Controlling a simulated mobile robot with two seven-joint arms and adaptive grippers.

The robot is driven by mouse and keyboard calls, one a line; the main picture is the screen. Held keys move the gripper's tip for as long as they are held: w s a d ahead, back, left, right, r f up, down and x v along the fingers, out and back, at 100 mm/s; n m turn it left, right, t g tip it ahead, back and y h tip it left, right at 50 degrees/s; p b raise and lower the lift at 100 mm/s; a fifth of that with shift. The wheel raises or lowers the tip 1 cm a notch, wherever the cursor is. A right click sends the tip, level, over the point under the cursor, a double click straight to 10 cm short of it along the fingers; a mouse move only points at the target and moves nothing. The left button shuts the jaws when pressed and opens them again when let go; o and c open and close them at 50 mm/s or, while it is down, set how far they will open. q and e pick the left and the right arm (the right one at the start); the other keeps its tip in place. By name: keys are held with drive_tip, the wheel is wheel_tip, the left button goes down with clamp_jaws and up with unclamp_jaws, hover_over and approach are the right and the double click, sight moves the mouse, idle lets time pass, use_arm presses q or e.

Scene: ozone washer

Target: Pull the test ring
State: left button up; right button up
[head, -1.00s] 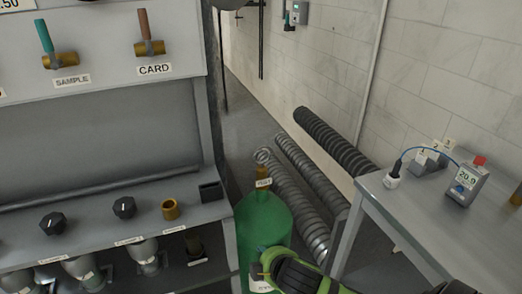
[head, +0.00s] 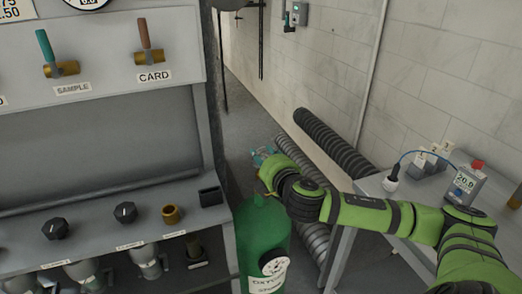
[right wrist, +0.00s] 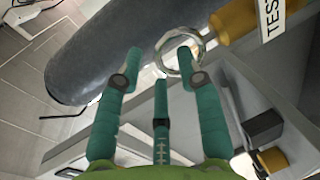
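The test ring (right wrist: 163,68) is a pale metal ring at the top of the right wrist view, beside a brass fitting (right wrist: 238,18) with a label starting "TES". My right gripper (right wrist: 158,62) has teal fingers spread apart, with nothing clasped between them. One fingertip overlaps the ring in that view; I cannot tell whether it touches or passes through it. My left gripper is in neither current view.
A grey panel bench (head: 95,232) with knobs and valve levers stands at left. Ribbed hoses (head: 333,142) lie behind the cylinder. A grey table (head: 425,190) with a small meter (head: 465,184) is at right, under my right arm.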

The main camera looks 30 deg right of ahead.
drive_tip(key=shift+x, duration=1.05)
clamp_jaws()
drive_tip(key=shift+p, duration=0.3)
